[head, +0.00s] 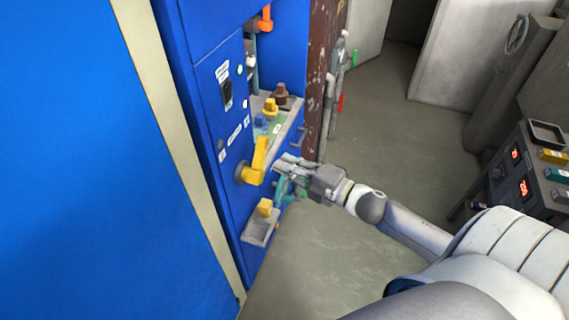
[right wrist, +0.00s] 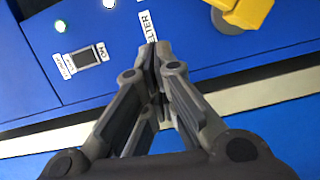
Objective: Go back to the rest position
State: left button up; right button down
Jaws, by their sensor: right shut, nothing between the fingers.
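My right gripper (head: 280,167) reaches in from the right in the head view, in front of the blue cabinet (head: 205,85). In the right wrist view the right gripper (right wrist: 157,50) is shut with nothing between its fingertips, and the blue panel lies beyond it. A yellow lever handle (head: 257,163) on the panel is just left of the gripper in the head view; it also shows at the top right of the right wrist view (right wrist: 245,10). I cannot tell the exact gap between gripper and panel. My left gripper is not in view.
A small tray (head: 259,230) with a yellow block sits low on the cabinet. A shelf (head: 292,126) above holds small coloured parts. A black rocker switch (head: 226,94) is on the panel. A control box with red displays (head: 522,187) stands at the right. Open floor (head: 400,130) lies between.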

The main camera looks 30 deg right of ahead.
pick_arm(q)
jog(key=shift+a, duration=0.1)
pick_arm(e)
jog(key=s+d+f+m+g+h+b, duration=0.1)
jog(key=s+d+f+m+g+h, duration=0.2)
jog(key=f, duration=0.8)
jog(key=s+d+f+m+g+h, duration=0.1)
jog(key=s+d+f+m+h, duration=0.3)
jog(key=f, duration=0.8)
jog(key=s+d+f+m+g+b, duration=0.15)
jog(key=f+m, duration=0.35)
jog(key=f, duration=0.6)
jog(key=s+a+f+m+g, duration=0.4)
jog(key=s+f, duration=1)
pick_arm(q)
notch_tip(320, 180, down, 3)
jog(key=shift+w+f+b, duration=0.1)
jog(key=shift+b, duration=0.25)
pick_arm(e)
jog(key=s+a+f+m+g, duration=0.1)
jog(key=s+a+f, duration=0.3)
jog(key=s, duration=0.5)
jog(key=s+a+f+m+g, duration=0.2)
jog(key=s+a+f+g, duration=0.2)
jog(key=s, duration=0.5)
jog(key=shift+s+a+f+g, duration=0.25)
jog(key=shift+a+f+g, duration=0.1)
jog(key=shift+a+f, duration=0.3)
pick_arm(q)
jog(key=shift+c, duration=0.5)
